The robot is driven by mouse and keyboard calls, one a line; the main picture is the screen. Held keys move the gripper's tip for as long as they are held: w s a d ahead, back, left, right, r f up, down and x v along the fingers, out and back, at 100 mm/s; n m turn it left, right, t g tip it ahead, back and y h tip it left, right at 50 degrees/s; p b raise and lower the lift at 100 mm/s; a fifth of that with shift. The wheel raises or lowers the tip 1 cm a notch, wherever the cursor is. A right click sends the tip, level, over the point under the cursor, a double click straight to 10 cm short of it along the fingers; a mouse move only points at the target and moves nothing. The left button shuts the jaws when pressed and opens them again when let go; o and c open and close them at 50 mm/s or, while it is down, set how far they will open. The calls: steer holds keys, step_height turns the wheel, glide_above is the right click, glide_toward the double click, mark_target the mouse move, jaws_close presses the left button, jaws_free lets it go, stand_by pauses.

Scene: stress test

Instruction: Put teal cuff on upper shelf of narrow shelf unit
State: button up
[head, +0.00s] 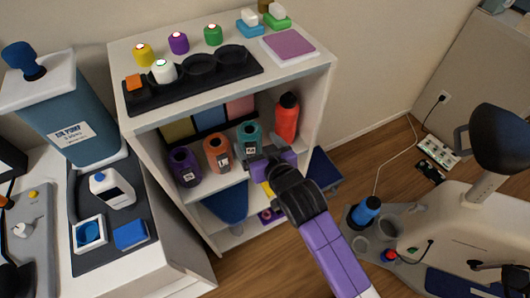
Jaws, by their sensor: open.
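The teal cuff (249,136) stands upright on the upper shelf (212,180) of the white narrow shelf unit (322,95). It has a dark label and an open top. It is right of an orange cuff (217,151) and a purple cuff (184,168) in the same row. My gripper (268,160) is open, just in front of and below the teal cuff at the shelf's front edge. My gripper covers part of the shelf there. I cannot tell whether a finger touches the cuff. Nothing shows between the fingers.
A red bottle (286,119) stands right of the teal cuff. A black holder (195,78) and several small coloured items are on the unit's top. A blue bin (225,205) is on the lower shelf. A low side unit (165,265) stands at left. A wheeled seat (500,140) stands at right.

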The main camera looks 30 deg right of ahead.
steer(key=s+n, duration=0.1)
steer(key=s, duration=2.2)
steer(key=s+r, duration=0.3)
steer(key=s, duration=0.4)
steer(key=s+r+t, duration=0.1)
steer(key=s+r, duration=0.3)
steer(key=s, duration=0.3)
steer(key=shift+s+d+r+y, duration=0.2)
steer(key=shift+d+r+y, duration=0.1)
steer(key=shift+d+y, duration=0.15)
